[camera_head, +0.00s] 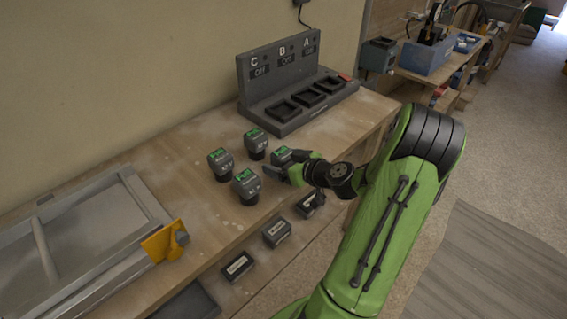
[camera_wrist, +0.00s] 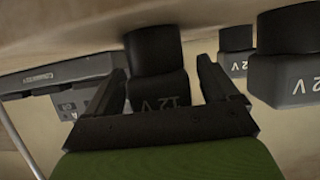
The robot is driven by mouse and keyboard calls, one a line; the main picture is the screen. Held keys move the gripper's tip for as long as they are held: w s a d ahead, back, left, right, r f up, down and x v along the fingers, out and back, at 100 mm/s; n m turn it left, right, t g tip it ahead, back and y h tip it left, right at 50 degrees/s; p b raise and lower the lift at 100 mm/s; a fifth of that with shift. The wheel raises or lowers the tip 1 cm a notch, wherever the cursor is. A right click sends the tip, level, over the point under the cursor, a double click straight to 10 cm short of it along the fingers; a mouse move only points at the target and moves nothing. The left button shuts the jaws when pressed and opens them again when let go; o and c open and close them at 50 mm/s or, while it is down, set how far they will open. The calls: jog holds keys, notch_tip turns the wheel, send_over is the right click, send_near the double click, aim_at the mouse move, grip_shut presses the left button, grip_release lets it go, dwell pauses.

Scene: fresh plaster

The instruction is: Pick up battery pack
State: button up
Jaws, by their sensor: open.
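Several dark grey battery packs with green tops stand upright on the wooden bench. One battery pack (camera_head: 281,155) is at my gripper (camera_head: 281,172), partly hidden by it in the head view. In the wrist view this battery pack (camera_wrist: 157,80), marked 12 V, sits between the two open fingers of my gripper (camera_wrist: 165,85). I cannot tell whether either finger touches it. Other battery packs stand close by: a back one (camera_head: 255,143), a left one (camera_head: 220,164) and a front one (camera_head: 246,186).
A grey charging station (camera_head: 290,75) with bays C, B and A stands at the back against the wall. A grey metal frame with a yellow bracket (camera_head: 165,241) lies at the left. Small dark labelled boxes (camera_head: 238,266) sit below the bench's front edge.

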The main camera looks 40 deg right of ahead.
jog(key=c, duration=1.3)
notch_tip(320, 180, up, 10)
jog(key=p, duration=0.2)
jog(key=shift+r+p, duration=0.1)
jog(key=shift+p, duration=0.25)
